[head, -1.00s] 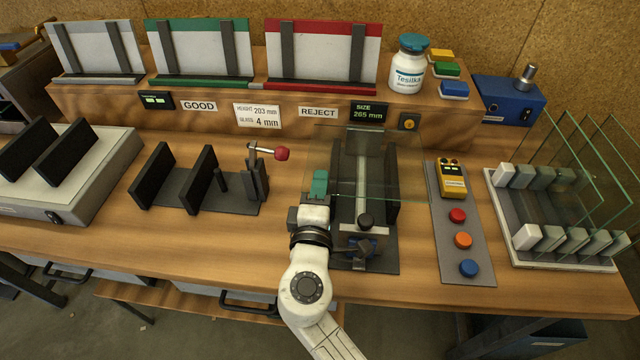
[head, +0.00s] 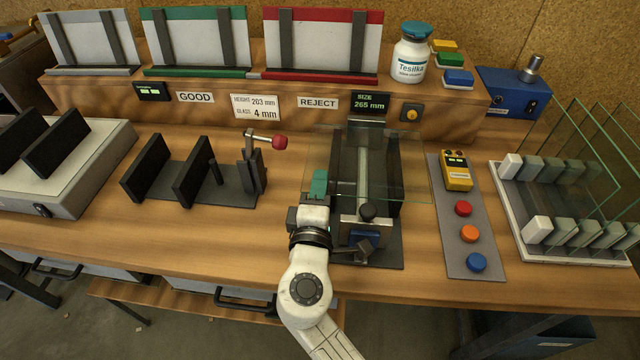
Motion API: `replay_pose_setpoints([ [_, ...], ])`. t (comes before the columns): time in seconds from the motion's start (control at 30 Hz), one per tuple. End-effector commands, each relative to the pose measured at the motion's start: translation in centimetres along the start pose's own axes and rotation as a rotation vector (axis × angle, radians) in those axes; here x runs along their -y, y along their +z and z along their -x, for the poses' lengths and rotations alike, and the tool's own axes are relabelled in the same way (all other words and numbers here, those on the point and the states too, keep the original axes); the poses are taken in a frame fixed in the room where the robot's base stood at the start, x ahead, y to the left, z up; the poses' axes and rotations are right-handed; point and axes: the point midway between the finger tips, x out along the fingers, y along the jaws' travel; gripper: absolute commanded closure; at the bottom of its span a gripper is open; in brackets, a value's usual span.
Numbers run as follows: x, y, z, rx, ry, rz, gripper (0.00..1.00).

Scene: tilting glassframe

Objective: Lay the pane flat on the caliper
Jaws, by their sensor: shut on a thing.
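The clear glass pane (head: 414,178) lies about level across the middle of the caliper (head: 388,240), its right part reaching past the caliper over the bench. I cannot tell whether it rests on the caliper or hangs just above it. My gripper (head: 319,184), with green pads, is shut on the pane's left edge, to the left of the caliper. The caliper has dark side rails, a pale central bar seen through the glass and a black knob at its front. The SIZE display (head: 370,103) behind it reads 265 mm.
A control strip (head: 485,262) with a yellow meter and coloured buttons lies to the right. A rack (head: 508,200) of upright glass panes stands farther right. A black-plated fixture with a red-knobbed lever (head: 279,142) stands to the left. Bare bench lies between fixture and gripper.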

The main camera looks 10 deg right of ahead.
Motion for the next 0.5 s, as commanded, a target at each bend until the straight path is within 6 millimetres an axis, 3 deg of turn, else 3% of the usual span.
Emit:
replay_pose_setpoints([
  [0.03,1.3,0.1,0.2,-0.001,-0.021,0.008,0.89],
  [0.3,1.5,0.1,0.2,0.0,-0.025,0.007,0.64],
  [0.5,1.6,0.1,1.2,-0.001,-0.024,0.007,0.65],
])
